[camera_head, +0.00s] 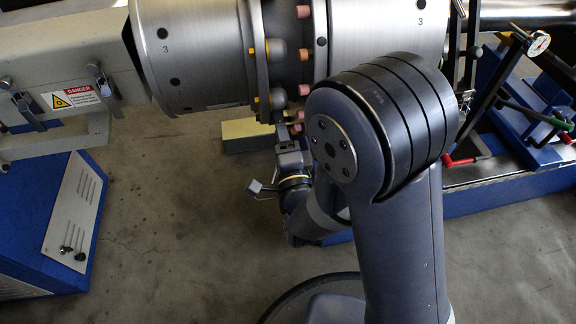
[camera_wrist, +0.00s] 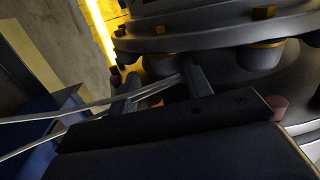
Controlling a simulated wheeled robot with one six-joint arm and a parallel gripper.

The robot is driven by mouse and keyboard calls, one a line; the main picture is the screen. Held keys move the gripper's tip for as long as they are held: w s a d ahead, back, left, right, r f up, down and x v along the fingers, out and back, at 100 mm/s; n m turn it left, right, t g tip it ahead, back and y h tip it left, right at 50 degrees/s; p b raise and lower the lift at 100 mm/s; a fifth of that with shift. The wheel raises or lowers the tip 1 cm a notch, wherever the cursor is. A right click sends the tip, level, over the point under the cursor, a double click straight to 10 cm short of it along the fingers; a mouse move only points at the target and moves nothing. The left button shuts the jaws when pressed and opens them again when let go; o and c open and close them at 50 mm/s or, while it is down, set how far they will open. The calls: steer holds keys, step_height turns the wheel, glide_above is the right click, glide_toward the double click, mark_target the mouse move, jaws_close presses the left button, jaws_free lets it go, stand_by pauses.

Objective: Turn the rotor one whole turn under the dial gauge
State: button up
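The rotor shows in the head view as a large steel cylinder (camera_head: 375,30) and a second one (camera_head: 192,55), joined by a dark flange (camera_head: 263,50) with bolts and pink pins. Both cylinders carry a "3". The dial gauge (camera_head: 539,43) has a round white face on a dark arm at the upper right; its reading is too small to tell. My gripper (camera_head: 287,130) is under the flange. In the wrist view its fingers (camera_wrist: 160,86) stand apart close under the flange rim (camera_wrist: 200,38), with a pink pin (camera_wrist: 155,101) showing between them. Contact is hard to tell.
A grey housing with a danger label (camera_head: 76,97) is at the left, above a blue cabinet (camera_head: 45,220). A yellowish block (camera_head: 245,134) lies below the rotor. A blue frame (camera_head: 510,190) with a red handle (camera_head: 460,161) is at right.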

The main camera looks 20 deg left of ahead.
steer(key=b+v, duration=0.1)
steer(key=v, duration=0.7)
steer(key=shift+s+r, duration=0.3)
stand_by(0.5)
